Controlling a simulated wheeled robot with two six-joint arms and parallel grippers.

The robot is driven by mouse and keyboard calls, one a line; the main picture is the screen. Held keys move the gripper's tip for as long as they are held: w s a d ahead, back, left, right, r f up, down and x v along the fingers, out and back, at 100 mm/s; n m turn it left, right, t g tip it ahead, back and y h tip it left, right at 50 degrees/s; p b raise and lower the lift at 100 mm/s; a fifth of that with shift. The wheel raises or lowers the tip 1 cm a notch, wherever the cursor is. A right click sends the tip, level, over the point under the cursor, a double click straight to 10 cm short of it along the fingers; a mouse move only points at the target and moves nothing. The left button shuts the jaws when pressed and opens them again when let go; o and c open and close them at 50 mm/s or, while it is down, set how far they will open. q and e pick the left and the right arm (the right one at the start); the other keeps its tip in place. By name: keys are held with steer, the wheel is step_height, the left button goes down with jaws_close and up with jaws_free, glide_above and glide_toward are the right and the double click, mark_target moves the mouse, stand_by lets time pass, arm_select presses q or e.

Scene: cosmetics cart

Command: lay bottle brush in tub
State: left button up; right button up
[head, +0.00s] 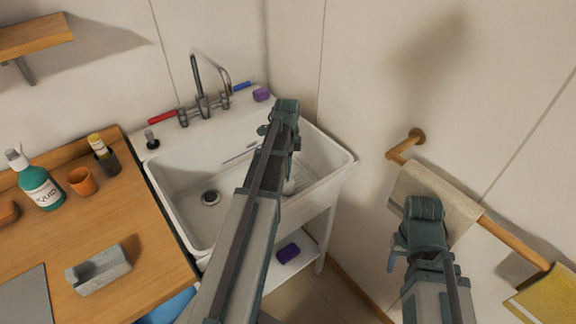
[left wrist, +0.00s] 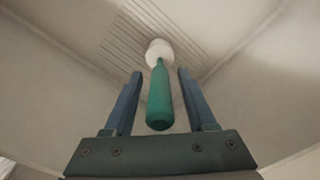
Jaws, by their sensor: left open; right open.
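The bottle brush (left wrist: 159,98) has a green handle and a white head, and shows in the left wrist view over the pale tub surface. My left gripper (left wrist: 157,76) is open, with a blue finger on each side of the handle and visible gaps between. In the head view my left gripper (head: 280,122) is over the back right of the white tub (head: 180,205), and my arm hides much of the tub's inside. A small white shape shows beside the arm there; I cannot tell if it is the brush head. My right gripper (head: 422,222) is open and empty, by the right wall.
A tap (head: 203,103) stands at the tub's back edge, with a purple block (head: 262,95) nearby. The wooden counter (head: 150,240) at left holds a green bottle (head: 40,186), an orange cup (head: 82,181) and a grey holder (head: 98,270). A towel rail (head: 510,240) is close to my right gripper.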

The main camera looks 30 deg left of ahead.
arm_select(q)
step_height(320, 180, up, 12)
steer(key=p, duration=1.2)
steer(key=shift+a+r, duration=0.1)
steer(key=shift+r, duration=0.1)
steer(key=shift+f, duration=0.1)
steer(key=shift+d, duration=0.2)
steer(key=s+d+n, duration=0.4)
steer(key=s+d, duration=0.4)
steer(key=d, duration=0.7)
steer(key=s+d+n+y, duration=0.1)
steer(key=s+d+n, duration=0.4)
steer(key=d, duration=1)
steer(key=s, duration=0.3)
steer(key=shift+s+d+n, duration=0.2)
steer(key=shift+s+n, duration=0.1)
steer(key=shift+s, duration=0.05)
